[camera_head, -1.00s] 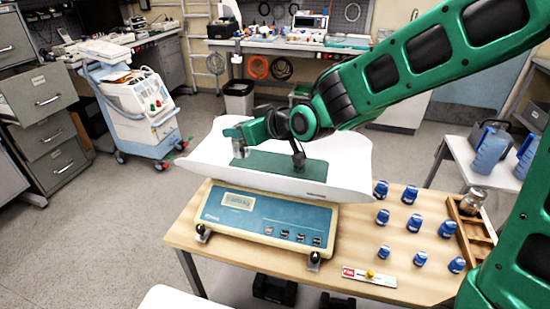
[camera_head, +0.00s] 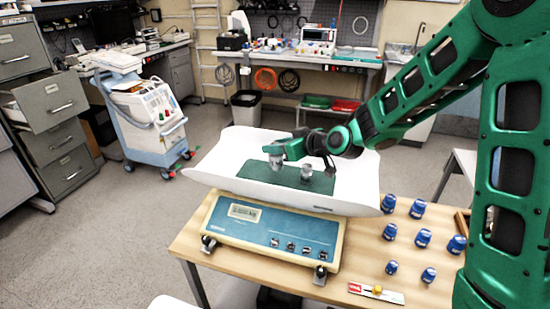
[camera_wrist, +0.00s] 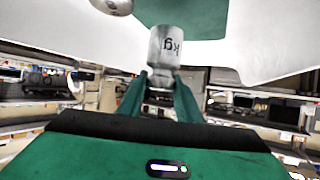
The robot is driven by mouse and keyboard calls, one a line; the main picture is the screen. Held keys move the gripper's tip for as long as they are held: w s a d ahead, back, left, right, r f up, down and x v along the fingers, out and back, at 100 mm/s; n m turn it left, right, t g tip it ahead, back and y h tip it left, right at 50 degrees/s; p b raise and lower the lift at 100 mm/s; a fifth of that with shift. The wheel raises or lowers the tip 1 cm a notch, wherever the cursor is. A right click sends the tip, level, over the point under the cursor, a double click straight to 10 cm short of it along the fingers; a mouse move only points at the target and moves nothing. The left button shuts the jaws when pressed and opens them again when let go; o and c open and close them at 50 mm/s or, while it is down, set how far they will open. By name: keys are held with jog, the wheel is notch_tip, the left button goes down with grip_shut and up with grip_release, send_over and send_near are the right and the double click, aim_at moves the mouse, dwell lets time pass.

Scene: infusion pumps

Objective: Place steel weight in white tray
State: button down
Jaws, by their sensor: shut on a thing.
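The white tray (camera_head: 345,187) is a wide curved pan on top of a scale, with a green mat (camera_head: 262,175) in its middle. My gripper (camera_head: 276,150) is over the mat's left part, shut on a steel weight (camera_head: 277,163). In the wrist view, the held steel weight (camera_wrist: 165,48) shows "kg" lettering between the green fingertips (camera_wrist: 160,80). I cannot tell whether its base touches the mat. A second steel weight (camera_head: 307,171) stands on the mat just to the right; part of it shows in the wrist view (camera_wrist: 113,5).
The scale (camera_head: 268,238) with its display stands on a wooden table (camera_head: 360,265). Several blue weights (camera_head: 422,238) stand to its right, near a small red and white strip (camera_head: 375,292). A blue-white cart (camera_head: 145,125) stands on the floor at left.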

aim_at(280, 156)
jog(key=shift+f, duration=1.85)
jog(key=c, duration=1.3)
grip_release()
jog(key=shift+f, duration=0.1)
jog(key=shift+s+d+r, duration=0.2)
jog(key=shift+s+r, duration=0.1)
jog(key=shift+s, duration=0.05)
jog(key=v, duration=1.1)
jog(key=shift+s, duration=0.1)
